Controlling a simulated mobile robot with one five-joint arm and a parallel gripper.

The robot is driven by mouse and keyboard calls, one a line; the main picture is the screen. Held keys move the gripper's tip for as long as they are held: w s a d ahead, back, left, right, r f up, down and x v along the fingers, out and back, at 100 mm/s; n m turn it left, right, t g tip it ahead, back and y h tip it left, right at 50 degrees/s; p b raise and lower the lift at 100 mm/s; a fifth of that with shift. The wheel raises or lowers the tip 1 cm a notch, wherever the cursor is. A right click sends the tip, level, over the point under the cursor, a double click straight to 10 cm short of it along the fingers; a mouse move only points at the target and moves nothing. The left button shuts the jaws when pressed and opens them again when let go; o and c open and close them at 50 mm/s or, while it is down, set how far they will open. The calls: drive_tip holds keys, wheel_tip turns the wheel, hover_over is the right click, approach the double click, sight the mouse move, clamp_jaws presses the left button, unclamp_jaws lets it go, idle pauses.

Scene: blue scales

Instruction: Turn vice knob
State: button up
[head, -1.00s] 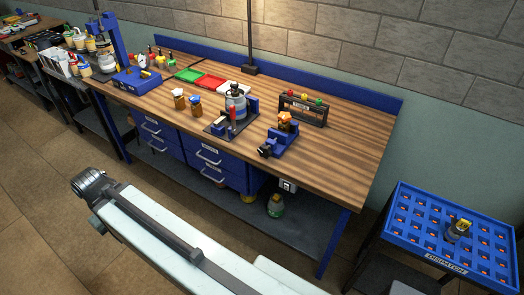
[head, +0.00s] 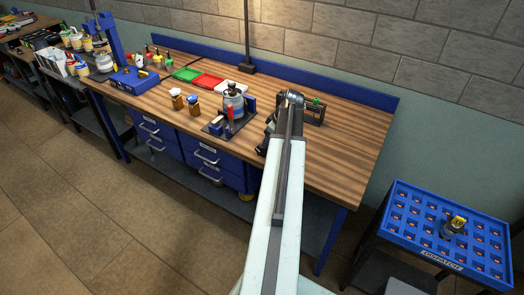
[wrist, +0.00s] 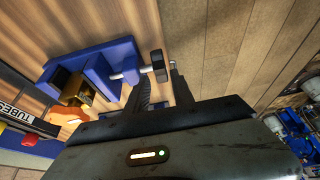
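The blue vice (wrist: 95,68) shows in the wrist view, with a brass-and-orange piece (wrist: 72,100) at its jaws. Its dark knob (wrist: 158,66) sits at the end of a metal screw on the vice's right side. My gripper (wrist: 161,73) is open, with its two dark fingers apart. The knob lies at the fingertips, about in line with the gap between them. I cannot tell whether either finger touches it. In the head view my arm hides most of the vice and the knob.
A tube rack (wrist: 30,122) stands beside the vice. In the head view, a fixture holding a jar (head: 235,103) stands left of my arm, near two small jars (head: 194,104). The wooden bench (head: 340,150) is bare to the right. A blue dispatch tray (head: 408,245) stands at far right.

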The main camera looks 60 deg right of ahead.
sight(262, 150)
drive_tip(key=b+x, duration=0.7)
drive_tip(key=x, duration=0.1)
drive_tip(key=shift+r, duration=0.1)
